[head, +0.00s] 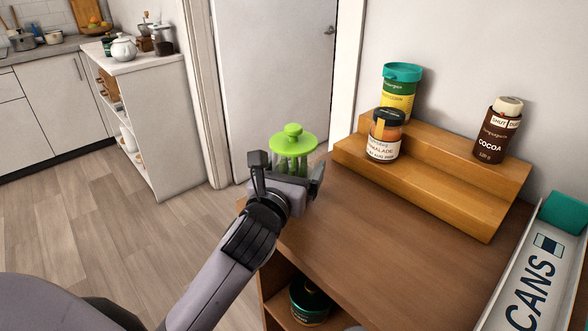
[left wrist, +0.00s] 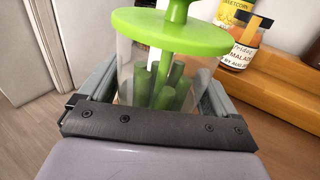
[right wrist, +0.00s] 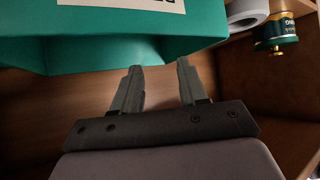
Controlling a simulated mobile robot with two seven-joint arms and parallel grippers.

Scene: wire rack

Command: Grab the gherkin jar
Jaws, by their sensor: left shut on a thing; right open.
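The gherkin jar (head: 293,148) is clear with a bright green lid and knob, and green gherkins show inside. It is upright at the far left edge of the wooden worktop; I cannot tell whether it touches the surface. My left gripper (head: 289,186) is shut on the jar. In the left wrist view the jar (left wrist: 170,75) sits between the two fingers, below its lid.
A two-step wooden riser (head: 440,175) on the worktop (head: 385,255) holds a marmalade jar (head: 385,140), a teal-lidded tin (head: 400,90) and a cocoa bottle (head: 497,132). A "CANS" bin (head: 535,285) stands at right. The worktop's middle is clear. A dark green jar (head: 310,300) is on the shelf below.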

